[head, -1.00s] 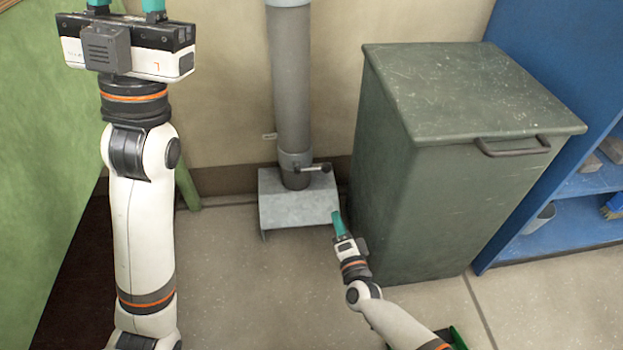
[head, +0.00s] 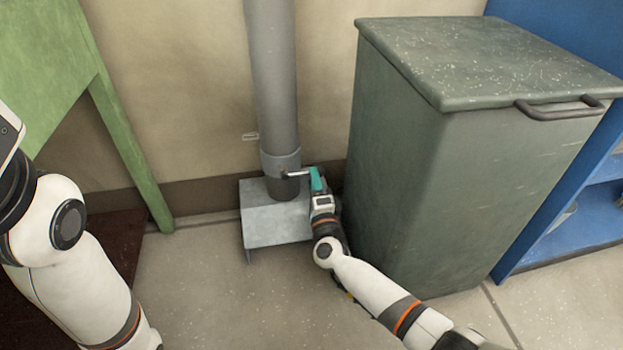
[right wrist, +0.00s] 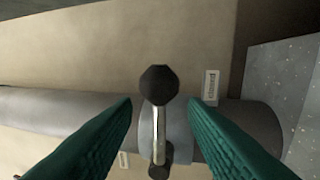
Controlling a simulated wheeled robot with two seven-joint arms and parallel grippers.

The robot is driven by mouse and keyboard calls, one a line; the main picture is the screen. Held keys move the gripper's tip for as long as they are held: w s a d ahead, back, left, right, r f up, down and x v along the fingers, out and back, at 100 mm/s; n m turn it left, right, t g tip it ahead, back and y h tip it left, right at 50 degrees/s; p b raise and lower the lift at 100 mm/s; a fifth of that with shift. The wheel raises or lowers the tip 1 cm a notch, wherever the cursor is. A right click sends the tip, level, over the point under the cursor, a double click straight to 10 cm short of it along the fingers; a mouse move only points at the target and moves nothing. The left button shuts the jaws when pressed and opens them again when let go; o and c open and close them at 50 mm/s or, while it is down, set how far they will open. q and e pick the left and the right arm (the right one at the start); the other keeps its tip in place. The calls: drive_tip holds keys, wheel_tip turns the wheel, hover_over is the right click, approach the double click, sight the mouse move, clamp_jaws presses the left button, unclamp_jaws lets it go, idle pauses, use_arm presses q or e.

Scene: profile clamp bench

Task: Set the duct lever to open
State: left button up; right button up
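The grey duct (head: 272,80) runs down the wall into a metal box on the floor. Its lever (head: 296,174) sits on a collar low on the duct and points right, crosswise to the duct. In the right wrist view the lever (right wrist: 160,135) is a bright rod with a black knob (right wrist: 160,85). My right gripper (head: 317,180) is at the lever's free end. Its teal fingers are open, one on each side of the lever, with visible gaps. The knob is hidden by the gripper in the head view. My left gripper is outside the head view; only its arm shows.
The metal box (head: 275,224) stands under the duct. A large green bin (head: 430,170) stands close to the right of my right arm. A small label plate (right wrist: 211,87) shows beside the duct. A green table (head: 50,70) is at left, blue shelves (head: 570,235) far right.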

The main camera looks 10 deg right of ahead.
drive_tip(key=shift+w+r+b, duration=0.2)
drive_tip(key=shift+w+b, duration=0.1)
drive_tip(key=shift+w, duration=0.55)
drive_tip(key=shift+w+r+b, duration=0.15)
drive_tip(key=shift+w+b, duration=0.1)
drive_tip(key=shift+w, duration=0.6)
clamp_jaws()
